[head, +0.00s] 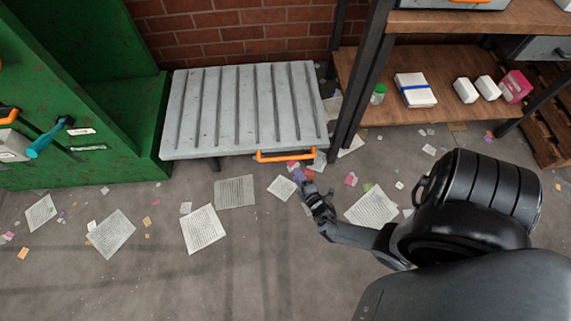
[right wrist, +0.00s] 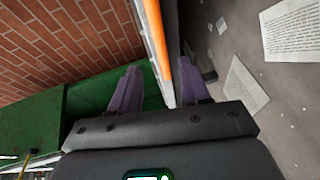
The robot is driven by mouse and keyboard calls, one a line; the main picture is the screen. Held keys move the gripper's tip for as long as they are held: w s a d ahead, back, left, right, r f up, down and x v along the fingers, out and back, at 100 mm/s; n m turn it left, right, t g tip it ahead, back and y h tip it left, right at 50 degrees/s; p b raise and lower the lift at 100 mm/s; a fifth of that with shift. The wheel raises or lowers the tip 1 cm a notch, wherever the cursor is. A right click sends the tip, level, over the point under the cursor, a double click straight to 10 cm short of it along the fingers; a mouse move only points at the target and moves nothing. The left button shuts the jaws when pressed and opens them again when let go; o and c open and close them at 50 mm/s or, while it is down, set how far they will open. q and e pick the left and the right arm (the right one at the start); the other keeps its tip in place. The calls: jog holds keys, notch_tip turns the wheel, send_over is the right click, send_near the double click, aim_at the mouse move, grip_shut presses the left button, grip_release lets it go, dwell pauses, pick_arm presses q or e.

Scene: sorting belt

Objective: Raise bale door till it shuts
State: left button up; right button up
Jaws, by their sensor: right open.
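The bale door (head: 243,105) is a grey ribbed metal panel. It is lowered nearly flat, beside the green baler (head: 122,130) and in front of the brick wall. An orange bar handle (head: 285,157) is on its near edge, towards the right. My right gripper (head: 299,177) is open, just below and right of the handle in the head view. In the right wrist view, its purple fingers stand on either side of the door's edge and the orange handle (right wrist: 158,42). I cannot tell whether they touch. My left gripper is not in view.
A wooden shelf (head: 445,100) with dark posts stands to the right, holding a green-lidded jar (head: 378,94), a banded paper stack (head: 415,90) and small boxes. A teal-gripped lever (head: 45,141) shows at the baler. Paper sheets (head: 202,229) and scraps litter the floor.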

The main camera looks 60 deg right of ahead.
aim_at(285, 158)
jog(key=b+x, duration=0.5)
jog(key=x, duration=0.6)
jog(key=shift+w+d+b, duration=0.1)
jog(key=shift+w+b, duration=0.2)
jog(key=shift+b, duration=0.05)
grip_shut()
